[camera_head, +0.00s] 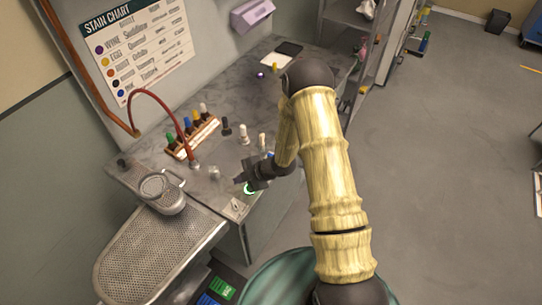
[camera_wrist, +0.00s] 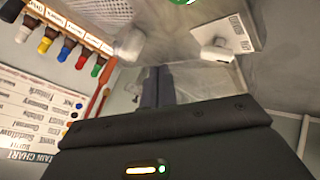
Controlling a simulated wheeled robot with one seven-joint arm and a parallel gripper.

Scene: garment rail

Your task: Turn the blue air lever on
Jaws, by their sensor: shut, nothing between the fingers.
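My gripper (camera_head: 253,179) is over the front part of the grey worktop (camera_head: 235,90), beside a small lit green ring. In the wrist view its two dark fingers (camera_wrist: 157,88) lie together, shut with nothing between them. A pale plate with printed text (camera_wrist: 236,32) and a whitish fitting (camera_wrist: 214,53) show close to the fingers. My arm and gripper hide part of the worktop.
A rack of colour-capped bottles (camera_head: 193,137) and a red hose (camera_head: 160,97) stand left of my gripper. Loose bottles (camera_head: 243,134) stand behind it. A perforated metal board (camera_head: 160,250) is at front left, above a dark panel with green (camera_head: 222,288) and blue patches.

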